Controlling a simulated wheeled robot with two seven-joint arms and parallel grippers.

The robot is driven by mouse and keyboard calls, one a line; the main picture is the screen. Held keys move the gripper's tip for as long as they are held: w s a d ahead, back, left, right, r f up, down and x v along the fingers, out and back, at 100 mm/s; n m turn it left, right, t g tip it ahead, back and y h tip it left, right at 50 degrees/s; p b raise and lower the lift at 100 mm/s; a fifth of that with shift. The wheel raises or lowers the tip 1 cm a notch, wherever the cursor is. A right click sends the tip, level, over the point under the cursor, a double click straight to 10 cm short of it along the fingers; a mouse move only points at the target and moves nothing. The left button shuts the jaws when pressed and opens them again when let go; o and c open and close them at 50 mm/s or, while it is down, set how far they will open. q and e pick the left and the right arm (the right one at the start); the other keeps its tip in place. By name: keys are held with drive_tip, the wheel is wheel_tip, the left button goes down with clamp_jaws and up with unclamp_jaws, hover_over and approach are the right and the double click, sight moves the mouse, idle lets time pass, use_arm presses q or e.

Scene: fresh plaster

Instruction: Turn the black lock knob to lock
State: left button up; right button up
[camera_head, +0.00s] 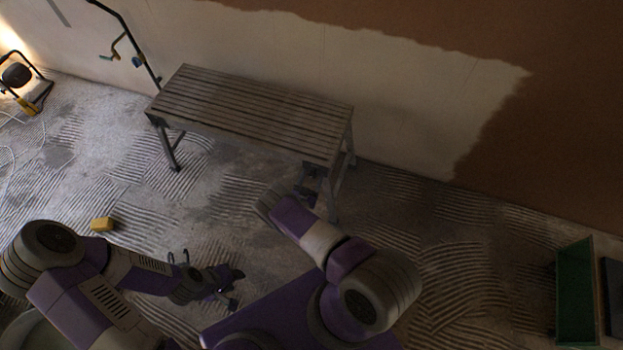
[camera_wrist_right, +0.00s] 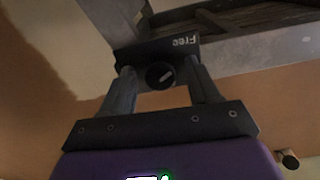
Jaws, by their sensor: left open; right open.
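The black lock knob (camera_wrist_right: 159,75) is round with a pale slanting mark, on a dark plate (camera_wrist_right: 150,50) lettered "Free" in the right wrist view. My right gripper (camera_wrist_right: 161,82) is open, with one finger on each side of the knob. I cannot tell whether either finger touches it. In the head view my right gripper (camera_head: 307,184) is at the right end of the slatted bench (camera_head: 255,103), by its leg, and the knob cannot be made out there. My left gripper (camera_head: 236,289) is open and empty above the floor, well away from the bench.
A yellow block (camera_head: 102,224) lies on the ridged floor at the left. A work lamp (camera_head: 17,77) stands at the far left with a cable. A green tray (camera_head: 575,295) is at the right. The half-plastered wall (camera_head: 400,90) is behind the bench.

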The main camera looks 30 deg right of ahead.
drive_tip(key=c, duration=1)
drive_tip(key=shift+c, duration=0.2)
